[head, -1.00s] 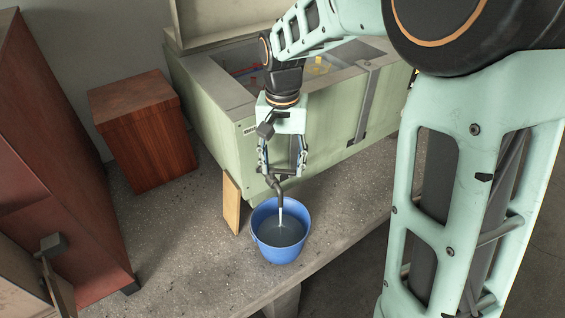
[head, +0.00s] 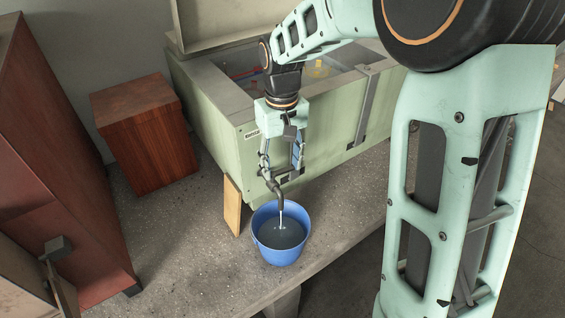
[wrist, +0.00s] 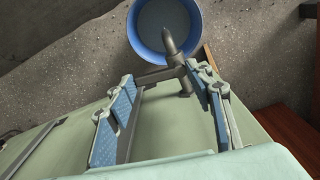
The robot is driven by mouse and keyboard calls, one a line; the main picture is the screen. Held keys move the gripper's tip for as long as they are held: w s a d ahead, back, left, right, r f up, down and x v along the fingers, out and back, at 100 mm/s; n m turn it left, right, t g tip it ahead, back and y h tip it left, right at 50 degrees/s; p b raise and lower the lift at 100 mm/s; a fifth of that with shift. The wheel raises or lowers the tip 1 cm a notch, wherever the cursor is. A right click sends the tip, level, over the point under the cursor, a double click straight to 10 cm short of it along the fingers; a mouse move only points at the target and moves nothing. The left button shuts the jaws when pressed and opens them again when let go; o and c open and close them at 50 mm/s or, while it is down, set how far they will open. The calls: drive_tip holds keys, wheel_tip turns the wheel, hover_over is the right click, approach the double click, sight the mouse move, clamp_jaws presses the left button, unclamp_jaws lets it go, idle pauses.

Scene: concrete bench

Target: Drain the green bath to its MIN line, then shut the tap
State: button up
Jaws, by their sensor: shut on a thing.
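The green bath (head: 330,140) stands on the bench with its top open and liquid inside. Its MIN line cannot be made out. The tap (head: 272,185) sticks out low on the bath's near corner, and a thin stream of water runs from its spout. The blue bucket (head: 281,252) stands under the spout and holds grey-blue water. My gripper (head: 280,173) points down at the tap, shut on its handle. In the wrist view the fingers (wrist: 165,82) stand either side of the tap's handle (wrist: 153,77), with the spout (wrist: 168,42) over the bucket (wrist: 163,55).
A brown wooden box (head: 145,135) stands at the left of the bath. A red-brown cabinet (head: 55,170) fills the left edge. A small wooden board (head: 232,205) leans at the bath's corner. The bench's front edge lies close to the bucket.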

sight(281, 169)
drive_tip(key=shift+w+n, duration=0.2)
drive_tip(key=shift+n, duration=0.7)
drive_tip(key=o, duration=1.1)
drive_tip(key=shift+o, duration=0.2)
drive_tip(key=shift+a, duration=0.1)
drive_tip(key=shift+r, duration=0.1)
wheel_tip(281, 169, up, 12)
